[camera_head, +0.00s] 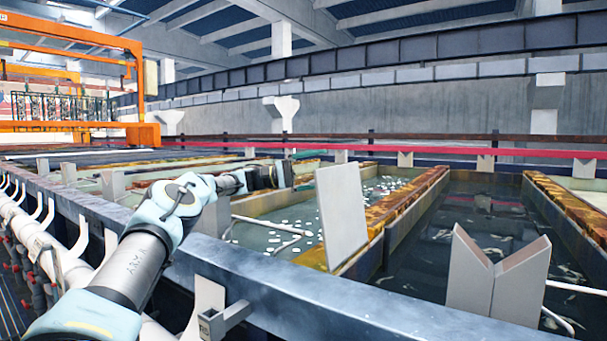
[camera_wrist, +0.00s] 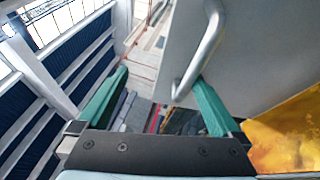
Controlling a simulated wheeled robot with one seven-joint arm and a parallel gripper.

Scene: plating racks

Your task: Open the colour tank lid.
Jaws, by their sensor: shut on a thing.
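The lid, a flat pale grey panel (camera_head: 342,215), stands nearly upright at the rusty rim of a tank in the head view. In the wrist view the lid (camera_wrist: 265,45) fills the upper right, with a bent grey metal handle (camera_wrist: 205,45) on its face. My gripper (camera_head: 304,168) reaches in from the left beside the lid's upper left edge. In the wrist view my gripper (camera_wrist: 160,85) has green fingers on either side, and it is shut on the handle. The handle crosses the right finger; the exact contact is partly hidden.
The tank with pale floating bits (camera_head: 390,187) lies around the lid. A dark tank (camera_head: 440,235) and a grey V-shaped support (camera_head: 497,280) are at the right. A blue-grey rail (camera_head: 270,290) runs along the front. An orange gantry (camera_head: 80,130) stands far left.

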